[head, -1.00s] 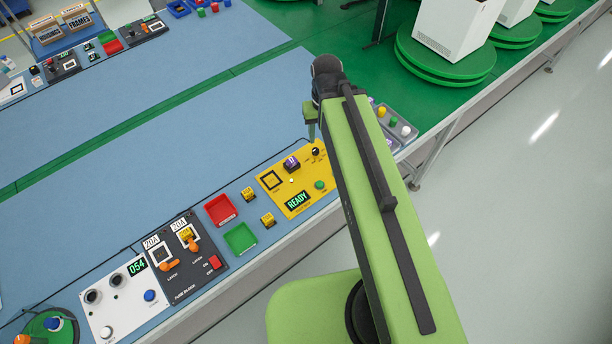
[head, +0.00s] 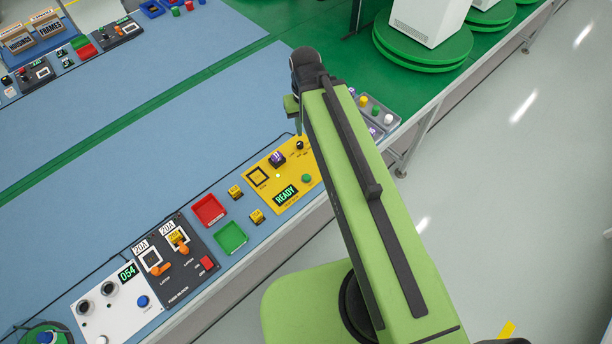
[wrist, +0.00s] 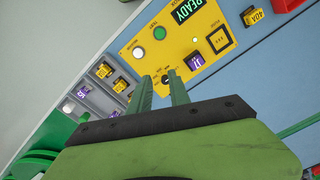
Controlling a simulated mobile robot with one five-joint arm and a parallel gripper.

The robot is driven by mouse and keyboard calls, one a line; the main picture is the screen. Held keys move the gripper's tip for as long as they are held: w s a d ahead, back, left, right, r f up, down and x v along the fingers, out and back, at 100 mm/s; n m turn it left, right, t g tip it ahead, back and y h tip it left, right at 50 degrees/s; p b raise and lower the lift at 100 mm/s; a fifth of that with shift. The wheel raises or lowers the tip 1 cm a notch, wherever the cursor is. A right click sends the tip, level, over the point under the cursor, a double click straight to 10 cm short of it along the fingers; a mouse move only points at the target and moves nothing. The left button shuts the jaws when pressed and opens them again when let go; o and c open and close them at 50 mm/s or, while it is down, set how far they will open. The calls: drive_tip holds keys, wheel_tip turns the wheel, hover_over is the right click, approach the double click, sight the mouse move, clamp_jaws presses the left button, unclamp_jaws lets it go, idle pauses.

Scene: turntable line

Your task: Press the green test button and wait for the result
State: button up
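The yellow test panel (head: 262,194) lies at the front edge of the blue bench, and its display (head: 285,195) reads READY. The round green button (head: 306,178) is on the panel; it also shows in the wrist view (wrist: 159,33), beyond my fingertips. A purple block (head: 277,159) sits on the panel, beside a black knob (wrist: 169,77). My gripper (wrist: 161,78) has two green fingers apart with nothing between them, over the knob side of the panel and short of the green button. In the head view my arm covers the panel's right end.
Red (head: 209,210) and green (head: 231,237) trays and small yellow blocks lie left of the panel. A dark fuse block panel (head: 180,262) is further left. A grey tray (wrist: 98,100) holds several spare pieces.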

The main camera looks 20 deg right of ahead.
clamp_jaws()
idle(1.4)
